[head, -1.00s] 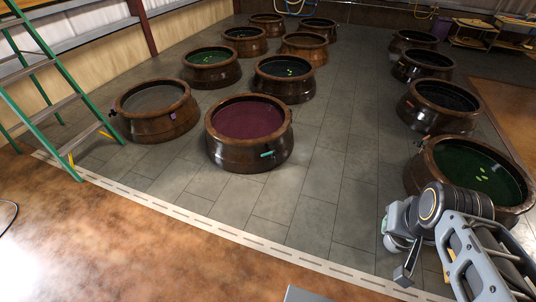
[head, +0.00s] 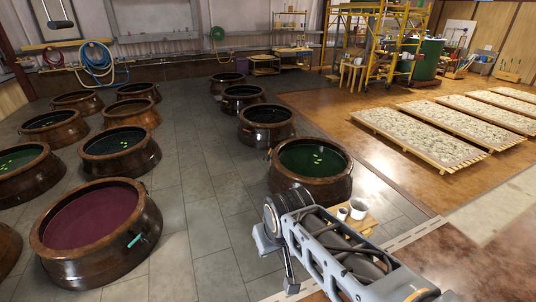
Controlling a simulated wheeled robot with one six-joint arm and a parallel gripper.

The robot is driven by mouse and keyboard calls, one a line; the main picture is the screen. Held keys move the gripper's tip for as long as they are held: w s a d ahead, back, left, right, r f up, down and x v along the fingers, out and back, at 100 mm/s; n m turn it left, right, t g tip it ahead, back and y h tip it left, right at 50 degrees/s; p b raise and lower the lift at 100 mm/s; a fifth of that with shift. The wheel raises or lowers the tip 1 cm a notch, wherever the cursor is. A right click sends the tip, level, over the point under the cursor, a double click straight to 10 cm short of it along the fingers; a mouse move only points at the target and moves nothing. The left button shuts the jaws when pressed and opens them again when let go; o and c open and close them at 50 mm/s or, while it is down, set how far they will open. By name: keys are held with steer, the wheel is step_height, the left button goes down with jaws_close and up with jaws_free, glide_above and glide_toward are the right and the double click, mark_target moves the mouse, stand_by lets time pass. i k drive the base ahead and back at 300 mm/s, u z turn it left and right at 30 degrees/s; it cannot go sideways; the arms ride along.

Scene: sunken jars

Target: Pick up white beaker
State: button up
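A white cup-shaped vessel (head: 358,210), likely the white beaker, stands upright on a small wooden stand (head: 368,228) just right of the jar with green liquid. A smaller white vessel (head: 342,214) stands beside it on the left. My arm hides part of the stand. My gripper (head: 291,286) is low in the picture, left of and nearer than the stand, apart from both vessels. Only a small part of it shows, so its opening cannot be made out.
A brown jar with green liquid (head: 312,163) stands behind my arm. A jar with dark red liquid (head: 92,214) is at left, among several other jars. Grey tiled aisle (head: 195,175) runs clear between them. Yellow scaffolding (head: 375,45) and drying racks (head: 425,130) are at right.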

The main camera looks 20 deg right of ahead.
mark_target(343, 212)
steer(key=z, duration=2.35)
steer(key=i, duration=2.55)
steer(key=u, duration=3.65)
steer(key=i, duration=0.5)
steer(key=z, duration=0.1)
